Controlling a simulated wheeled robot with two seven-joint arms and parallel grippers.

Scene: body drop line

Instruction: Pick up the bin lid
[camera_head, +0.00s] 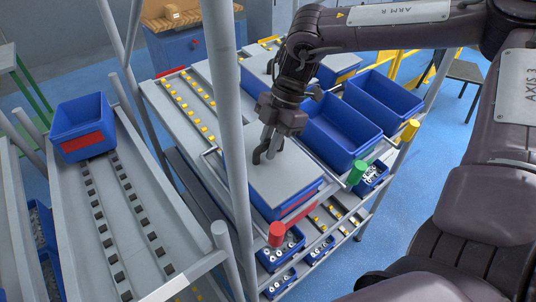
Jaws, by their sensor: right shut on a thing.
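The bin lid (293,181) is a flat grey panel lying over a blue bin (285,207) on the middle rack. My right gripper (268,158) comes down from above and is shut on the lid near its middle, where a small grip part shows between the fingers. The lid looks level and close to the bin's rim; I cannot tell whether it touches. The bin's inside is hidden under the lid. My left gripper is not in view.
An open blue bin (340,130) stands right of the lid, with another (383,102) behind. A grey upright post (232,130) stands close on the left. Red (276,235), green (357,171) and yellow (410,130) capped posts line the rack front. A blue bin (82,127) sits on the left rack.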

